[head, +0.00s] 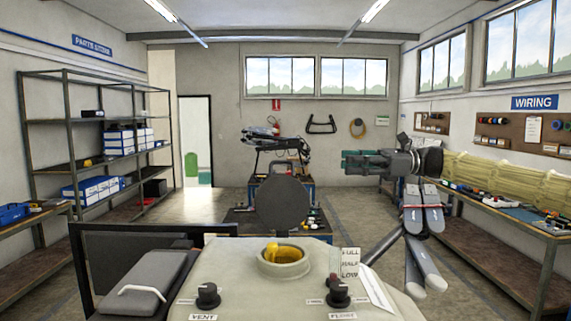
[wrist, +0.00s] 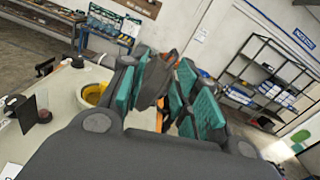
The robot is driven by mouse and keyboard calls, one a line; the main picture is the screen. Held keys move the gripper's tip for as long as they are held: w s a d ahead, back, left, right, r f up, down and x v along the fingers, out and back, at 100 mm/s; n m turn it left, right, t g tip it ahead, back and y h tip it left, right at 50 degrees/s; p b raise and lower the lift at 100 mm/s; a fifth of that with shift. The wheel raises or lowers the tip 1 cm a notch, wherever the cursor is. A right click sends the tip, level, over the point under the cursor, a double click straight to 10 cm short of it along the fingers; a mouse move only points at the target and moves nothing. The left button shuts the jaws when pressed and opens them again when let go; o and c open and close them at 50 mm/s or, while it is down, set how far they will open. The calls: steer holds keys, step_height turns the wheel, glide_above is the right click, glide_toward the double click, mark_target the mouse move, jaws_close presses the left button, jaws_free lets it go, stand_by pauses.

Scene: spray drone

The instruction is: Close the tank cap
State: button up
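The pale tank (head: 230,270) fills the bottom of the head view. Its round filler neck (head: 284,262) is uncovered, with a yellow insert inside; the neck also shows at the left of the wrist view (wrist: 92,95). The dark round tank cap (head: 283,202) stands upright just behind the neck, its flat face towards me. My gripper (head: 350,160) is to the right of the cap and higher in the picture, fingers pointing left. Its teal pads are apart in the wrist view (wrist: 163,85). A dark shape shows between them; I cannot tell whether it is the cap.
A VENT knob (head: 208,295) and a FLOAT knob (head: 338,292) stand up from the tank top, with a level label (head: 349,262) between neck and arm. A black frame (head: 150,229) is at the left. A blue workbench (head: 312,190) stands behind the cap.

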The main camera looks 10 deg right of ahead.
steer(key=v, duration=0.7)
steer(key=shift+w, duration=0.1)
steer(key=c, duration=0.3)
steer(key=shift+w+f, duration=0.1)
steer(key=shift+w, duration=0.15)
jaws_close()
steer(key=w+a+f+n+g+b, duration=0.1)
steer(key=w+a+n+g+b, duration=0.15)
steer(key=w+a+n, duration=0.45)
steer(key=w+a+f+n+g+b, duration=0.1)
steer(key=w+a+n+g+b, duration=0.15)
steer(key=w+n, duration=0.75)
steer(key=s+a+p, duration=0.2)
steer(key=a+p, duration=0.1)
steer(key=a, duration=0.3)
steer(key=s+a+r+n+p, duration=0.1)
steer(key=s+a+p, duration=0.1)
steer(key=a, duration=0.3)
steer(key=shift+s+a+t+y+p, duration=0.3)
steer(key=shift+a+p, duration=0.05)
steer(key=shift+p, duration=0.2)
